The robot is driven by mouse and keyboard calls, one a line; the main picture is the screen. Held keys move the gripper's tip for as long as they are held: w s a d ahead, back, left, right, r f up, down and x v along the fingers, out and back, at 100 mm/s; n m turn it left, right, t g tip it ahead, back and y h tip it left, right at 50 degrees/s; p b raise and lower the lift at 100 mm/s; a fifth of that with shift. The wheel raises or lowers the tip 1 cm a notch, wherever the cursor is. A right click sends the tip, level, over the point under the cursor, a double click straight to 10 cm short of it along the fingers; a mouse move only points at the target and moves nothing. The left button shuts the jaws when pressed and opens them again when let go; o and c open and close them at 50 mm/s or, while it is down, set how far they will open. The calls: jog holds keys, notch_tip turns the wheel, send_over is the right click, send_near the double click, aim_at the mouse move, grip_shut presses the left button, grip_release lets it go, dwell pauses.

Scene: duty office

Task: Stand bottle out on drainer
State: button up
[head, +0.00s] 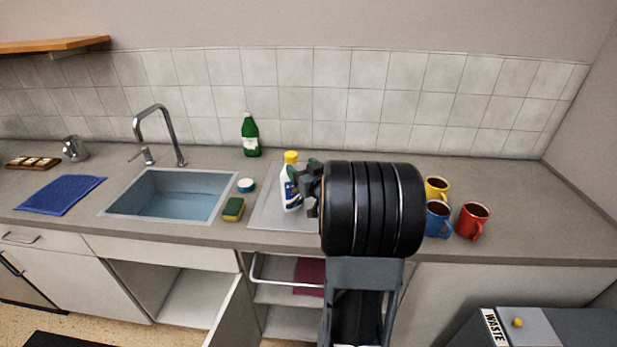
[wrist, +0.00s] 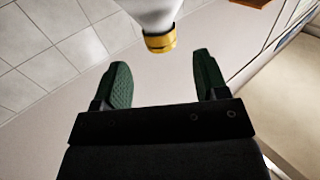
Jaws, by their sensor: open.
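A white bottle with a yellow cap and a dark blue label (head: 290,190) stands upright on the pale grey drainer (head: 264,212), right of the sink. My gripper (head: 310,180) is just right of the bottle, its jaws open and pointing towards it; my arm hides part of the drainer. In the wrist view the bottle's yellow cap and white shoulder (wrist: 160,40) show beyond the gap between my two green fingertips (wrist: 162,80). Nothing is held between the fingers there.
A green bottle (head: 250,135) stands at the back wall. Yellow (head: 437,187), blue (head: 438,218) and red (head: 473,221) mugs stand on the right. The counter beyond is clear.

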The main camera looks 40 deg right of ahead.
jog(key=s+a+f+g+y, duration=0.1)
jog(key=s+a+f+g, duration=0.1)
jog(key=s+a+g, duration=0.5)
jog(key=s+a+f+n+g+y, duration=0.1)
jog(key=s+a+f+g, duration=0.1)
jog(key=s+a+g, duration=0.4)
jog(key=s+a, duration=0.5)
jog(key=a, duration=0.7)
jog(key=shift+a+f+n+g+y, duration=0.15)
jog(key=shift+f+n+g+y, duration=0.15)
jog(key=shift+f+g, duration=0.1)
